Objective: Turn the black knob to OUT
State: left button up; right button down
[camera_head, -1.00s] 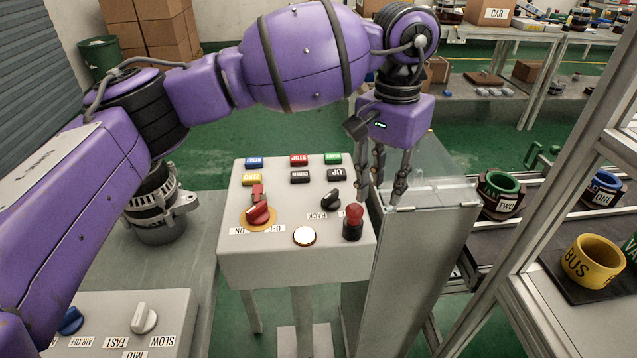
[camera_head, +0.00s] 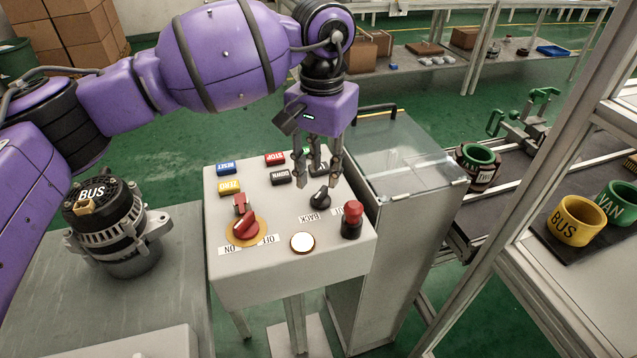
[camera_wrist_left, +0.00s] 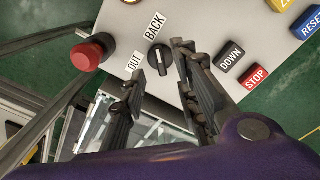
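The black knob (camera_head: 320,199) is on the top of the grey control box (camera_head: 290,271), between the DOWN button and the red mushroom button. In the left wrist view the black knob (camera_wrist_left: 159,59) has a white pointer line, with the BACK label (camera_wrist_left: 155,26) and the OUT label (camera_wrist_left: 135,62) beside it. My left gripper (camera_head: 317,184) is above and just behind the knob, fingers pointing down. In the left wrist view its fingers (camera_wrist_left: 160,75) are apart, with the knob showing between their tips; contact cannot be told. My right gripper is not in view.
A red mushroom button (camera_head: 352,218) stands close to the knob. A red rotary switch (camera_head: 245,225), a round white button (camera_head: 302,242) and several coloured push buttons share the panel. A clear-lidded cabinet (camera_head: 400,150) adjoins at right. An alternator (camera_head: 115,235) sits at left.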

aim_at(321, 192)
pick_arm(q)
jog(key=shift+f, duration=2.2)
grip_shut()
